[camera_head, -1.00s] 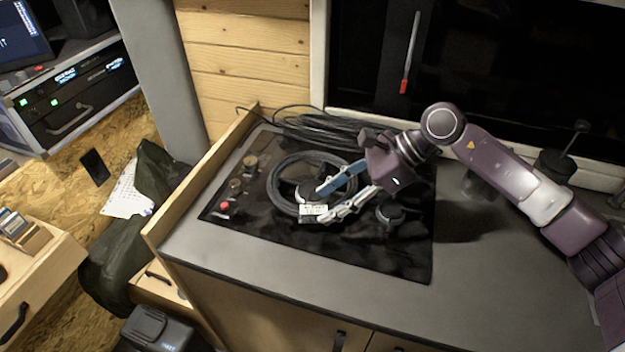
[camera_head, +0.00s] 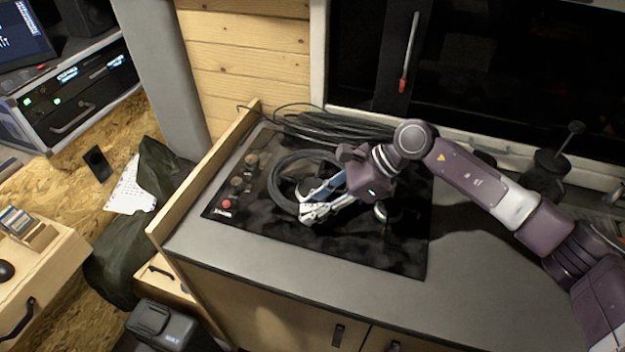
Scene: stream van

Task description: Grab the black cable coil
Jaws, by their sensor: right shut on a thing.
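The black cable coil (camera_head: 275,172) is a round ring on the dark cooktop (camera_head: 400,262), in the middle of the head view. My right gripper (camera_head: 306,203) reaches in from the right and is shut on the near side of the coil. Its fingers and wrist hide part of the ring. I cannot tell whether the coil is lifted off the cooktop. My left gripper is not in view.
A looser bundle of black cable (camera_head: 345,128) lies behind the cooktop. Knobs and a red button (camera_head: 226,203) are on the cooktop's left. A wooden edge board (camera_head: 205,172) bounds the counter's left. The grey counter (camera_head: 490,275) is clear at the front right.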

